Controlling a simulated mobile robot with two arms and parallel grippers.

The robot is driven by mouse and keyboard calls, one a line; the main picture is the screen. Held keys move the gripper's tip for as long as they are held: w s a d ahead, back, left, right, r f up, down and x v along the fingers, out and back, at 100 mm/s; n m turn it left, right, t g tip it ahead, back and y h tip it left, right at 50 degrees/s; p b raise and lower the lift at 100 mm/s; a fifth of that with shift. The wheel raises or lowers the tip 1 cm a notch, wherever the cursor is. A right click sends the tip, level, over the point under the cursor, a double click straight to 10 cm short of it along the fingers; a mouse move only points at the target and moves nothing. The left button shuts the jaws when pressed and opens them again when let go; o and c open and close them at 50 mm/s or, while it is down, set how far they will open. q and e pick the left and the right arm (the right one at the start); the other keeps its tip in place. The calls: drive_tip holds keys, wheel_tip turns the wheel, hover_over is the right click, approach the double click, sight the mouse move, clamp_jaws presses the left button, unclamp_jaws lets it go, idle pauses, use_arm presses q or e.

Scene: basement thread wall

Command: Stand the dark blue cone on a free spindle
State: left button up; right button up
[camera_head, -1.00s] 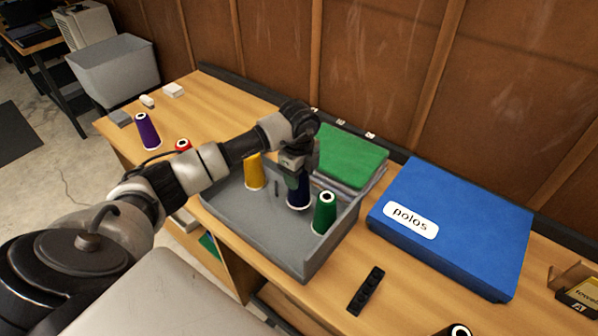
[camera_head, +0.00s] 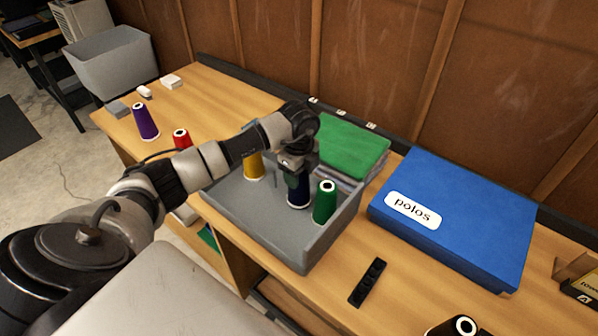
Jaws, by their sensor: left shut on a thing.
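The dark blue cone (camera_head: 299,196) stands upright in the grey tray (camera_head: 284,250), between a yellow cone (camera_head: 253,167) and a green cone (camera_head: 325,203). My left gripper (camera_head: 297,180) comes down from above and is shut on the dark blue cone's upper part. The gripper hides the cone's top. A thin spindle (camera_head: 276,183) shows bare in the tray between the yellow and dark blue cones. I cannot tell whether the dark blue cone's base touches the tray floor. My right gripper is not in view.
Green folded cloth (camera_head: 345,147) lies behind the tray. A blue box labelled polos (camera_head: 460,215) and a black strip (camera_head: 367,282) are at right. A dark cone (camera_head: 462,327) is cut off at the bottom.

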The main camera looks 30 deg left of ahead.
use_arm(q)
drive_tip(key=shift+f, duration=0.25)
drive_tip(key=shift+f, duration=0.15)
drive_tip(key=o, duration=1.1)
drive_tip(key=shift+c, duration=0.2)
wheel_tip(320, 180, up, 11)
drive_tip(key=b, duration=0.1)
drive_tip(key=shift+b, duration=0.35)
drive_tip(key=shift+f, duration=0.1)
